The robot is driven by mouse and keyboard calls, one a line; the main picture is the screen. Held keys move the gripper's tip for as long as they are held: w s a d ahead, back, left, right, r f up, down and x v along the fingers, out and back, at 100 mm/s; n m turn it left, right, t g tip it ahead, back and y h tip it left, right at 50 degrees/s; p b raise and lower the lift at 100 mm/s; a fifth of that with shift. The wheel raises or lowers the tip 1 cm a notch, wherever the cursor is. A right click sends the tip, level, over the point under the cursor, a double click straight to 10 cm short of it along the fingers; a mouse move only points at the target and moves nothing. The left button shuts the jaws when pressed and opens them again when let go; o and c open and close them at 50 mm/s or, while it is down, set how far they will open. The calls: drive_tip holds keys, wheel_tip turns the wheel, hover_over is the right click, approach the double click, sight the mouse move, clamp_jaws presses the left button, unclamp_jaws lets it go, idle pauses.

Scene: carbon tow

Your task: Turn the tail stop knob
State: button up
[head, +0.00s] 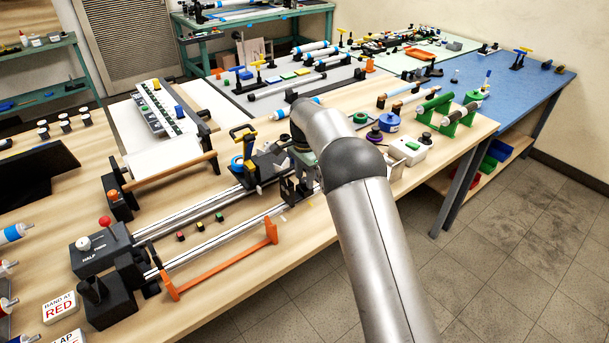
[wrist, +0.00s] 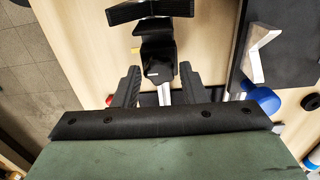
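My gripper (wrist: 160,84) is open in the wrist view, its two black fingers apart with nothing held between them. A dark block (wrist: 158,52) with a wider winged black part above it lies just beyond the fingertips, in line with the gap. I cannot tell for sure which part is the tail stop knob. In the head view, the dark tail-end assembly (head: 262,167) sits on twin metal rails (head: 190,216). My gripper (head: 303,190) is beside its right side there, partly hidden behind my arm.
An orange guard bar (head: 225,262) runs along the front of the rails. A control box (head: 100,250) with red and white knobs stands at their left end. Green stands (head: 434,108) and a white box (head: 409,150) are to the right. The table's front edge is close.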

drive_tip(key=shift+r, duration=0.1)
wheel_tip(320, 180, up, 17)
drive_tip(key=shift+r, duration=0.15)
idle(0.4)
drive_tip(key=s+d+r+n, duration=0.2)
drive_tip(key=s+d, duration=0.5)
drive_tip(key=s, duration=0.1)
drive_tip(key=s+d+r+n, duration=0.2)
drive_tip(key=s+d+n, duration=0.1)
drive_tip(key=s+d, duration=0.5)
drive_tip(key=s+d+f+n, duration=0.1)
drive_tip(key=s+f, duration=0.3)
drive_tip(key=s, duration=0.5)
drive_tip(key=s+d+f+n, duration=0.2)
drive_tip(key=s+f, duration=0.1)
drive_tip(key=s, duration=0.6)
drive_tip(key=s+d+f+n, duration=0.1)
drive_tip(key=s+f, duration=0.3)
drive_tip(key=s, duration=0.5)
drive_tip(key=shift+d+f+n+t, duration=0.3)
drive_tip(key=shift+d+n, duration=0.1)
drive_tip(key=shift+n, duration=0.1)
